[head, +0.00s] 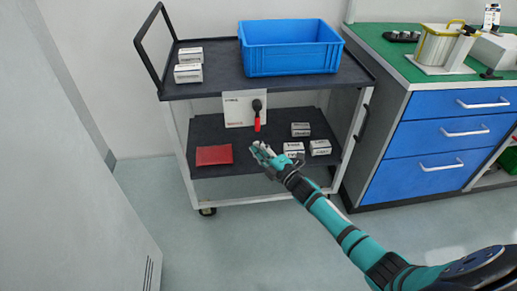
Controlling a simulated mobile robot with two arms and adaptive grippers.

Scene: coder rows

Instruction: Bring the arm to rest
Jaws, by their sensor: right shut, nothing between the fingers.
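My right arm comes in from the lower right, teal with black bands, and stretches toward the cart. My right gripper (262,154) is shut and empty, in front of the cart's lower shelf. From this angle I cannot tell how far it is from the shelf. My left gripper is not in view.
A dark two-level cart (215,90) carries a blue bin (290,60) and white boxes (188,73) on top. Its lower shelf (205,130) holds a red packet (214,155), a white panel (238,110) and several small boxes (320,147). A blue drawer cabinet (420,143) stands right; floor (230,250) is clear.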

